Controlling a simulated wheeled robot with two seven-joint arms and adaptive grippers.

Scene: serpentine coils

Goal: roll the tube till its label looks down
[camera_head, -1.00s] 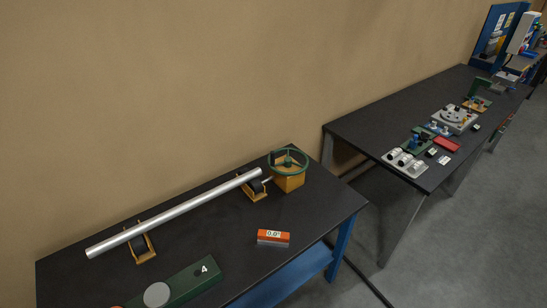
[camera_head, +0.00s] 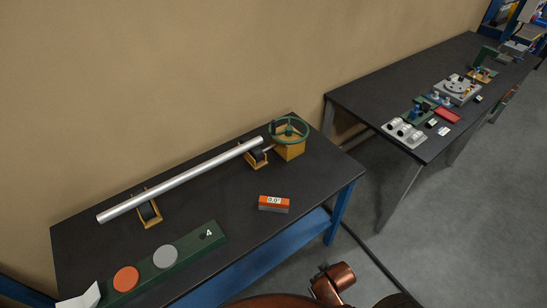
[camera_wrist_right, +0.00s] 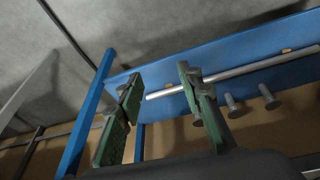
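The silver tube (camera_head: 185,180) lies across two yellow roller stands on the black bench in the head view. I see no label on its visible side. The near-left roller stand (camera_head: 149,208) and the far-right roller stand (camera_head: 257,157) carry it. A green handwheel on a yellow box (camera_head: 290,139) stands at the tube's right end. An orange block with a "0.0°" display (camera_head: 274,203) lies in front of the tube. My right gripper (camera_wrist_right: 158,92) is open and empty in the right wrist view, with the blue bench frame beyond it. My left gripper is not in view.
A green board marked 4 (camera_head: 209,236), with an orange disc (camera_head: 126,279) and a grey disc (camera_head: 165,257), lies at the bench front. A second black table (camera_head: 370,100) with several fixtures stands to the right. Grey floor (camera_head: 450,230) between them is clear.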

